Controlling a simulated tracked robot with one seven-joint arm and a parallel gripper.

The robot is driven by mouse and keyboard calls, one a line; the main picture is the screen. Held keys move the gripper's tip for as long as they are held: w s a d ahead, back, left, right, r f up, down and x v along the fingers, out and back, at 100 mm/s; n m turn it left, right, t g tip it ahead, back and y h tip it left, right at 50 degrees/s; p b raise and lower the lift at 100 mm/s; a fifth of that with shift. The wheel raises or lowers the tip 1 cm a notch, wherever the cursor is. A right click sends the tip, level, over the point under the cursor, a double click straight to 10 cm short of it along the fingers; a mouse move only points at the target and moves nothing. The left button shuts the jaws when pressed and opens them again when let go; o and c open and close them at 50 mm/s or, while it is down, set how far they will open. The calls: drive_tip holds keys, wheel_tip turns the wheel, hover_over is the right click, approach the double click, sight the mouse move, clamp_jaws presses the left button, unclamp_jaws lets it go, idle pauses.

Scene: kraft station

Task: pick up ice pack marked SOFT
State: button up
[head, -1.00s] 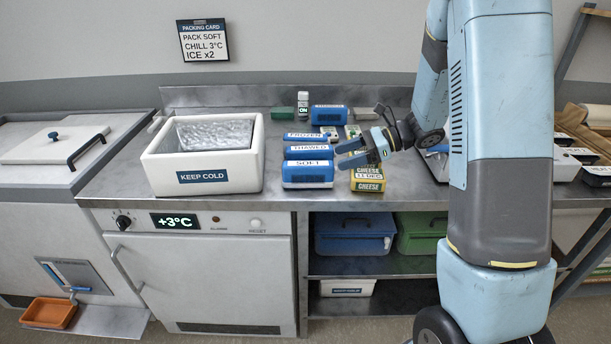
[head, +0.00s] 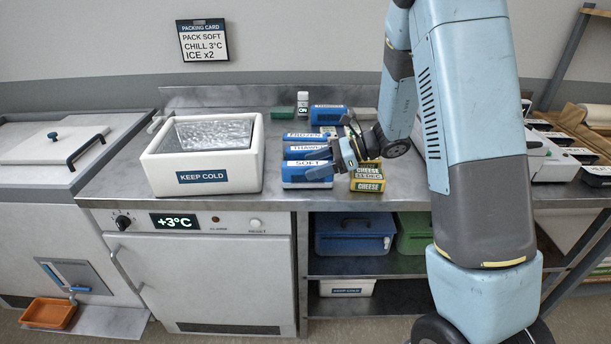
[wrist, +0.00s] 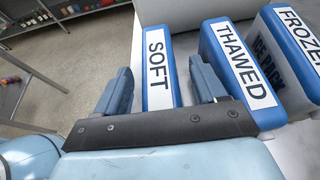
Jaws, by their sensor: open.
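The blue ice pack marked SOFT (head: 305,176) lies at the front of a row of ice packs on the steel counter. In the wrist view the SOFT pack (wrist: 159,70) shows its white label between my two fingers. My gripper (head: 335,160) is open at the pack's right end; in the wrist view its fingers (wrist: 160,88) stand either side of the pack, apart from closing on it. The pack marked THAWED (wrist: 242,70) is just right of the right finger. The pack marked FROZEN (wrist: 296,50) lies beyond it.
A yellow cheese box (head: 367,180) stands close to the right of my gripper. A white KEEP COLD box (head: 217,179) with a silver liner stands left of the packs. Another blue pack (head: 328,114) and a green block (head: 283,112) lie behind. The counter's front edge is close.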

drive_tip(key=shift+c, duration=0.2)
drive_tip(key=c, duration=1.2)
drive_tip(key=shift+c, duration=0.3)
drive_tip(key=shift+r, duration=0.15)
